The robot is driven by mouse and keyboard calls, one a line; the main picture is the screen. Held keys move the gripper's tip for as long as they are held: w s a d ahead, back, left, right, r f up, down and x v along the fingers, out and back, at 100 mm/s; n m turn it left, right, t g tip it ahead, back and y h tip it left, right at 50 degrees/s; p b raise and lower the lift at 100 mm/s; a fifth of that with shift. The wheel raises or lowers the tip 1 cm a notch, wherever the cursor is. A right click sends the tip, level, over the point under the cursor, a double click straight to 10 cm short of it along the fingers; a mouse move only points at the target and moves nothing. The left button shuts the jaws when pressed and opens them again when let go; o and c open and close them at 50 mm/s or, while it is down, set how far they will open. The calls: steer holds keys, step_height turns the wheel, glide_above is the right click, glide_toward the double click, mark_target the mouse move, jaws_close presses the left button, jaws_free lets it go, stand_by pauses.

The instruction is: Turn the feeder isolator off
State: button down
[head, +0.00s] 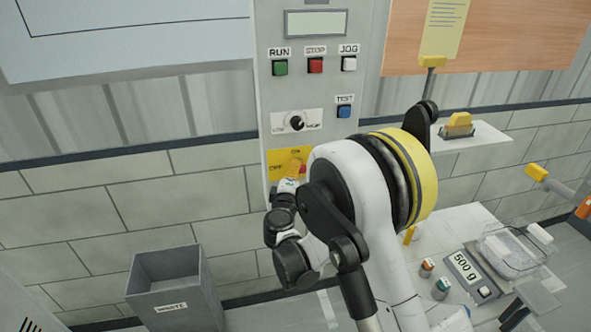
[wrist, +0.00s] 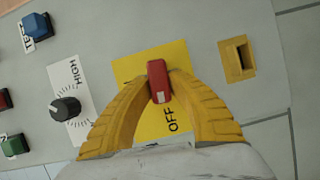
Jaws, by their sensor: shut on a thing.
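The feeder isolator has a red handle (wrist: 159,82) on a yellow plate (wrist: 150,62), low on the grey control panel. In the wrist view my gripper (wrist: 160,84) has its two yellow fingers on either side of the handle, shut on it. The handle lies lengthwise up and down the picture, with a small white mark at its lower end, the end nearer the word OFF. The ON word is mostly hidden by a finger. In the head view the yellow plate (head: 275,155) shows OFF at left and ON at top; my wrist hides much of the handle.
Above the isolator are a LOW/HIGH knob (head: 297,122), a blue TEST button (head: 344,112) and RUN, STOP and JOG buttons. A yellow-rimmed slot (wrist: 240,58) sits beside the plate. A grey waste bin (head: 172,291) stands lower left; a bench with a scale (head: 471,272) is right.

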steer(key=shift+n, duration=0.5)
steer(key=c, duration=1.2)
jaws_free()
steer(key=shift+c, duration=0.2)
steer(key=s, duration=0.7)
steer(key=shift+s+a, duration=0.25)
steer(key=shift+a, duration=0.1)
